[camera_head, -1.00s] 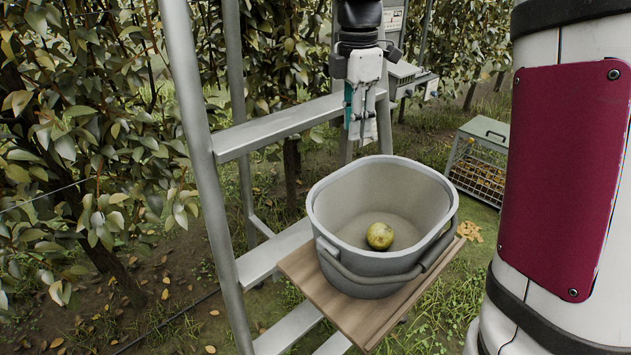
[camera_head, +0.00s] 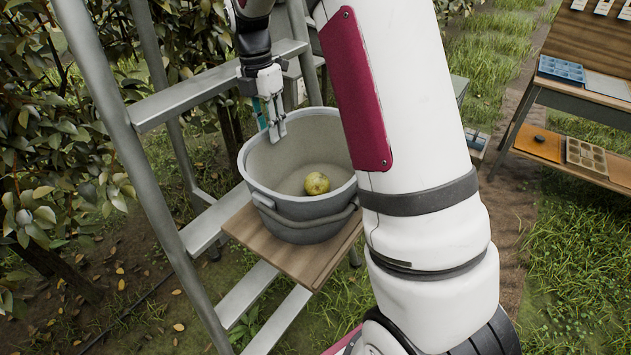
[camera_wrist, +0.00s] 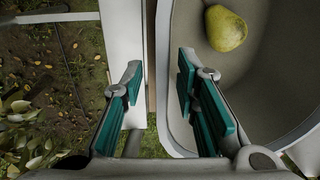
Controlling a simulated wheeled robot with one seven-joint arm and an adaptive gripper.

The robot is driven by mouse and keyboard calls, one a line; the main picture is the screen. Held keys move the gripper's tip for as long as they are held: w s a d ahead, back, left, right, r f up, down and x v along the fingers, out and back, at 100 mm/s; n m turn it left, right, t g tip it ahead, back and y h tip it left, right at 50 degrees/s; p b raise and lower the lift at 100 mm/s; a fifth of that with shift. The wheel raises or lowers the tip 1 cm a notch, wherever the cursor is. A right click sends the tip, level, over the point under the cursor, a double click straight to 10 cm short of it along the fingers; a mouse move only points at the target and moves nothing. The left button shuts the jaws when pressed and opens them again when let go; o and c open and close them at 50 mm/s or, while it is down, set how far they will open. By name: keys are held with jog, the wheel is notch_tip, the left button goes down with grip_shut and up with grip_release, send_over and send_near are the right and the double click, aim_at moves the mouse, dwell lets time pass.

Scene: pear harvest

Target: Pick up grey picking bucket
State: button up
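The grey picking bucket (camera_head: 290,207) stands upright on a wooden board on the ladder, its handle (camera_head: 318,222) hanging down along the near side. A yellow-green pear (camera_head: 317,183) lies inside it and also shows in the wrist view (camera_wrist: 226,28). My gripper (camera_head: 273,134) points down at the far-left part of the bucket's rim. In the wrist view my gripper (camera_wrist: 160,85) is open, with the bucket's rim (camera_wrist: 163,70) between its teal-padded fingers. The right finger is over the inside of the bucket, the left finger outside. I cannot tell whether either finger touches the wall.
The wooden board (camera_head: 265,252) rests on a metal ladder (camera_head: 120,130), whose rail stands close to the left. Leafy branches (camera_head: 60,130) crowd the left side. A wooden table (camera_head: 590,40) with trays stands at the right. My arm hides part of the bucket's right side.

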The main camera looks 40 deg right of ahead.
aim_at(274, 156)
jog(key=shift+s+f+p, duration=0.15)
jog(key=shift+f+p, duration=0.05)
jog(key=shift+f, duration=0.7)
jog(key=shift+s+f+p, duration=0.2)
jog(key=shift+f+p, duration=0.05)
jog(key=shift+f, duration=0.65)
jog(key=shift+s+f+p, duration=0.15)
jog(key=shift+f+p, duration=0.05)
jog(key=shift+f, duration=0.7)
jog(key=shift+c, duration=0.5)
grip_shut()
jog(key=shift+r, duration=0.1)
